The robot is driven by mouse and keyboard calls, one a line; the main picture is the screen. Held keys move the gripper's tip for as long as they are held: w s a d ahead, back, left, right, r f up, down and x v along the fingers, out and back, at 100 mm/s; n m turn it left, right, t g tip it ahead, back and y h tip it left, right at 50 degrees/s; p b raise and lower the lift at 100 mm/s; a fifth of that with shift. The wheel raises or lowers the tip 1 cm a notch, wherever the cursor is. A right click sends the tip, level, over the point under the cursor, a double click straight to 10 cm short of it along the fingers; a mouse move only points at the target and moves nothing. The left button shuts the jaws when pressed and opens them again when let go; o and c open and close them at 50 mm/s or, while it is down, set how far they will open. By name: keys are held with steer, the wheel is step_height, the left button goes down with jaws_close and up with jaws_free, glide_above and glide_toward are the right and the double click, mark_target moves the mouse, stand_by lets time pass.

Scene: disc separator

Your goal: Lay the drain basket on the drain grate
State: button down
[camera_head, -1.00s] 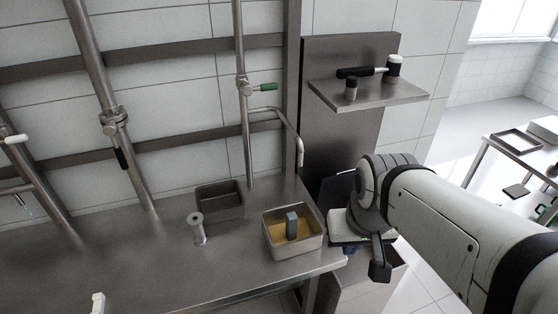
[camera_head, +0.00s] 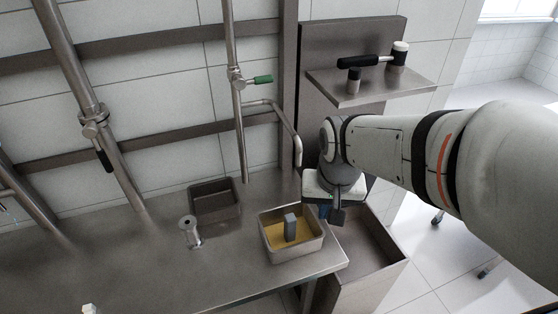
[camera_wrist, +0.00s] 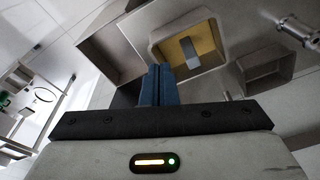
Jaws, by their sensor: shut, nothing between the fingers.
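My gripper (camera_wrist: 156,72) is shut and empty, its two blue fingers together and pointing toward the bench area. In the head view its fingers (camera_head: 325,211) show small, just right of a steel box. That steel box (camera_head: 265,243) stands at the bench's right end and has a yellow interior with an upright grey block (camera_head: 290,226) in it. The box (camera_wrist: 212,76) and block (camera_wrist: 189,52) also show beyond the fingers in the wrist view. I cannot tell for certain which thing is the drain basket, and I make out no clear drain grate.
An empty dark bin (camera_head: 233,210) and a small steel post (camera_head: 191,233) stand on the bench (camera_head: 160,275). A large open container (camera_head: 382,252) stands below the bench's right end. Vertical pipes and a tap line the wall. A shelf (camera_head: 365,88) holds black-and-white items.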

steer(key=m+g+p, duration=0.1)
steer(key=m+g, duration=0.1)
glide_toward(291, 216)
steer(key=s+a+f, duration=0.1)
steer(key=s+f, duration=0.1)
steer(key=s, duration=0.2)
steer(key=f, duration=1)
steer(key=shift+w+a+f, duration=0.2)
steer(key=shift+a, duration=0.05)
steer(key=shift+w, duration=0.1)
steer(key=w, duration=0.1)
steer(key=w+d, duration=0.1)
steer(key=w, duration=0.1)
steer(key=shift+w+d, duration=0.1)
steer(key=shift+w, duration=0.1)
steer(key=shift+s, duration=0.1)
steer(key=shift+r, duration=0.15)
step_height(291, 216, up, 10)
steer(key=p, duration=0.6)
steer(key=shift+p, duration=0.4)
